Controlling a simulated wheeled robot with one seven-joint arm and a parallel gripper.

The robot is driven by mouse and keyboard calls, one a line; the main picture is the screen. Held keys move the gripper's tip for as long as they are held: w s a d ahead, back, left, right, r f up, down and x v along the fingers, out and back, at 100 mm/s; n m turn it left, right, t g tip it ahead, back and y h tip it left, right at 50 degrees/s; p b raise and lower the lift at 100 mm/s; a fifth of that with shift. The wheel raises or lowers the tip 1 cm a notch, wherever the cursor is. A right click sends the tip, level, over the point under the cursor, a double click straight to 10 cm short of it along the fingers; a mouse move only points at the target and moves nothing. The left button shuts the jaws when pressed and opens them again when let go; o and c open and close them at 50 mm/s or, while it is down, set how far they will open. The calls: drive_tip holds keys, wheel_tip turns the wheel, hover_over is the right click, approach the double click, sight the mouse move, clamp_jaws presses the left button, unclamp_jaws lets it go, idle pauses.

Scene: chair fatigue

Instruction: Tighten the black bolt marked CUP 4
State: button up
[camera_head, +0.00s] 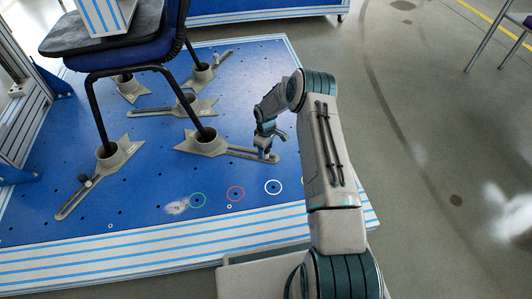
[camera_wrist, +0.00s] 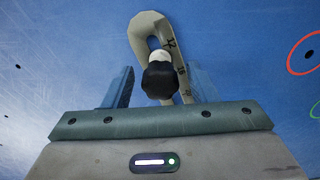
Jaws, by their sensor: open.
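A black bolt (camera_wrist: 159,80) with a rounded, knob-like head shows in the wrist view at the slot of a beige slotted arm (camera_wrist: 143,22) marked with numbers. My gripper (camera_wrist: 160,72) is open, with one blue finger on each side of the bolt; whether either finger touches it I cannot tell. In the head view, my gripper (camera_head: 267,153) is low over the right end of the slotted clamp (camera_head: 228,149) that holds the front right chair leg (camera_head: 184,103). It hides the bolt there. No CUP 4 label is legible.
The chair (camera_head: 120,55) stands above the blue plate (camera_head: 150,205) with its legs in cups. Another slotted clamp (camera_head: 85,192) with a dark knob lies at left, others behind.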

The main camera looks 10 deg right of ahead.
drive_tip(key=shift+n, duration=0.3)
drive_tip(key=n, duration=0.4)
drive_tip(key=c, duration=1)
drive_tip(key=m, duration=0.4)
drive_tip(key=o, duration=1)
